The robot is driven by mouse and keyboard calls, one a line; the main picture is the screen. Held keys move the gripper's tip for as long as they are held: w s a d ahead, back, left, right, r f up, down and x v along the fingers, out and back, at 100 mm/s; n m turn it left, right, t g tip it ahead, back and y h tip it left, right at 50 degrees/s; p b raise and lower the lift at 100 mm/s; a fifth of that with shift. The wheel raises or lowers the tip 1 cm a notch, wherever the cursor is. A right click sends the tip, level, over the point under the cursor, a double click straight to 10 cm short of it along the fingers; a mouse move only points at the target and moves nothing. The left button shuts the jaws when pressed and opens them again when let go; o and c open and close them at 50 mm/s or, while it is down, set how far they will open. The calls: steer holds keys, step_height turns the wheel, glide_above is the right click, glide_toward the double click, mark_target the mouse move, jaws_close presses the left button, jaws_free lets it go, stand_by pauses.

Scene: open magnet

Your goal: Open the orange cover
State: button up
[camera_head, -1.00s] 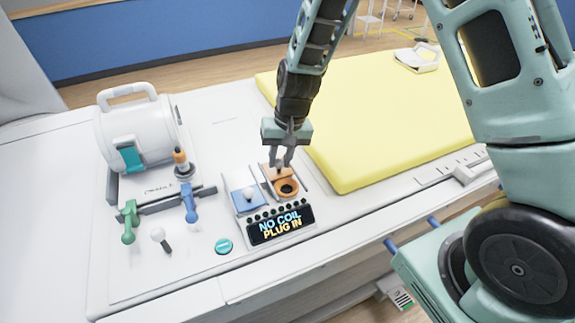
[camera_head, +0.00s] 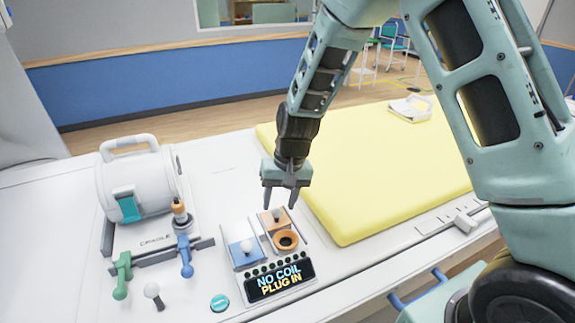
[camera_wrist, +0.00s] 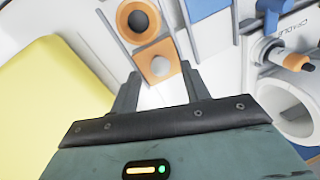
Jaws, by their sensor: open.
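The orange cover (camera_head: 268,223) is a small orange plate with a pale knob, set between rails on the white console. It sits at the back of its track, and an orange-ringed round socket (camera_head: 286,241) lies exposed in front of it. Both also show in the wrist view, the cover (camera_wrist: 160,62) between my fingers' line of sight and the socket (camera_wrist: 137,20) beyond it. My gripper (camera_head: 280,198) is open and empty, above and behind the cover, apart from the knob.
In front, a display (camera_head: 280,281) reads "NO COIL PLUG IN". A white cylindrical device (camera_head: 140,183) and levers stand at left. A yellow pad (camera_head: 390,180) lies at right.

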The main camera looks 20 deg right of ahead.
step_height(320, 180, up, 15)
steer(key=d+b, duration=0.1)
steer(key=d, duration=0.2)
steer(key=shift+s+f+b, duration=0.2)
steer(key=shift+s+b, duration=0.1)
steer(key=shift+a, duration=0.1)
steer(key=s+a+f+n, duration=0.1)
steer(key=s+a+n, duration=0.2)
steer(key=s, duration=0.5)
steer(key=s+a+f+n+h, duration=0.1)
steer(key=s+a+n, duration=0.2)
steer(key=s, duration=0.6)
steer(key=s+a+f+n, duration=0.1)
steer(key=s+a+n, duration=0.3)
steer(key=s, duration=0.5)
steer(key=shift+s+f+h, duration=0.2)
steer(key=shift+f+h, duration=0.1)
steer(key=shift+f, duration=0.05)
